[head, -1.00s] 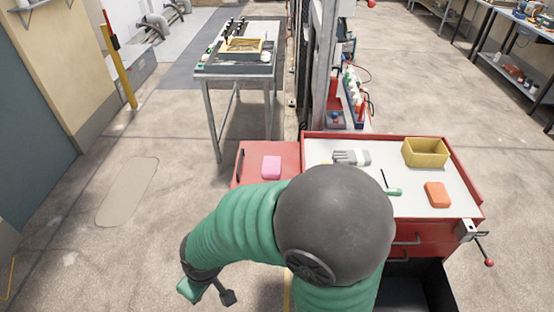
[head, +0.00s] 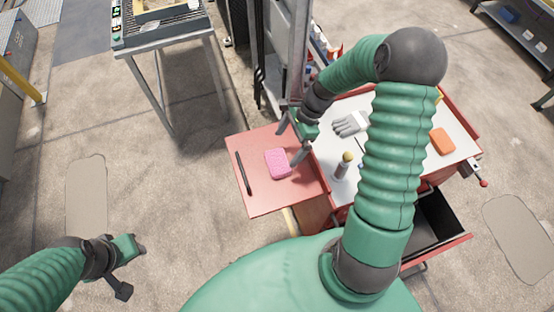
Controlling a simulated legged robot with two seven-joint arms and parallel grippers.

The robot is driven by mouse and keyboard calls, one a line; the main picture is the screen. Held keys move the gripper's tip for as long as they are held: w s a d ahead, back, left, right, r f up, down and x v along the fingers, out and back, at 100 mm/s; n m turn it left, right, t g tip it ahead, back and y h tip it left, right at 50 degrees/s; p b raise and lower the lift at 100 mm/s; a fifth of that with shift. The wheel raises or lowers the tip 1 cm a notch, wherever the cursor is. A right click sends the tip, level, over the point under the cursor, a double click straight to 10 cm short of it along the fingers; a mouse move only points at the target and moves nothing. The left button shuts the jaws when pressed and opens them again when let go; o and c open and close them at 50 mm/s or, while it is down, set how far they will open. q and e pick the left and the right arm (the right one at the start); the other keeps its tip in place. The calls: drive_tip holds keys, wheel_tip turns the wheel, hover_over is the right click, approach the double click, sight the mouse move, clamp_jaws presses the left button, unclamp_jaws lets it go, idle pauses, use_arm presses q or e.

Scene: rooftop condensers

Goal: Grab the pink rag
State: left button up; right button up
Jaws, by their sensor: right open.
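The pink rag (head: 278,163) lies as a small folded pad on the red side shelf (head: 262,198) of the tool cart. My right gripper (head: 292,140) is open and empty, just behind and to the right of the rag, with its fingers pointing toward the left. A small gap shows between it and the rag in the picture; its height above the shelf is hard to tell. My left gripper (head: 135,268) is open and empty over the floor at the lower left, far from the rag.
A black pen-like rod (head: 243,173) lies left of the rag. The white cart top (head: 341,187) holds a grey glove (head: 350,124), a yellow-topped tool (head: 344,166) and an orange block (head: 442,141). A metal post (head: 286,50) stands behind the shelf. A drawer (head: 440,225) is open.

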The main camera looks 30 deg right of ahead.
sight(279, 160)
drive_tip(key=shift+a+f, duration=0.2)
drive_tip(key=shift+f, duration=0.4)
drive_tip(key=shift+a+f, duration=0.2)
drive_tip(key=shift+a, duration=0.05)
drive_tip(key=shift+s+a+f+p, duration=0.2)
drive_tip(key=shift+a+f, duration=0.25)
drive_tip(key=shift+a, duration=0.1)
drive_tip(key=shift+s+a+f+p, duration=0.2)
drive_tip(key=shift+a+f, duration=0.25)
drive_tip(key=shift+a, duration=0.05)
drive_tip(key=x, duration=0.2)
drive_tip(key=shift+w+f, duration=0.15)
drive_tip(key=shift+f, duration=0.2)
drive_tip(key=shift+w+d+f, duration=0.2)
drive_tip(key=shift+w+f, duration=0.05)
drive_tip(key=shift+d, duration=0.15)
drive_tip(key=shift+c, duration=0.7)
drive_tip(key=shift+s+r, duration=0.1)
drive_tip(key=shift+s, duration=0.1)
drive_tip(key=c, duration=0.5)
drive_tip(key=shift+a, duration=0.25)
drive_tip(key=c, duration=0.4)
use_arm(q)
drive_tip(key=shift+s+a+r, duration=0.25)
drive_tip(key=shift+a+r, duration=0.15)
drive_tip(key=shift+r, duration=0.15)
use_arm(e)
drive_tip(key=shift+w, duration=0.1)
drive_tip(key=shift+c, duration=0.2)
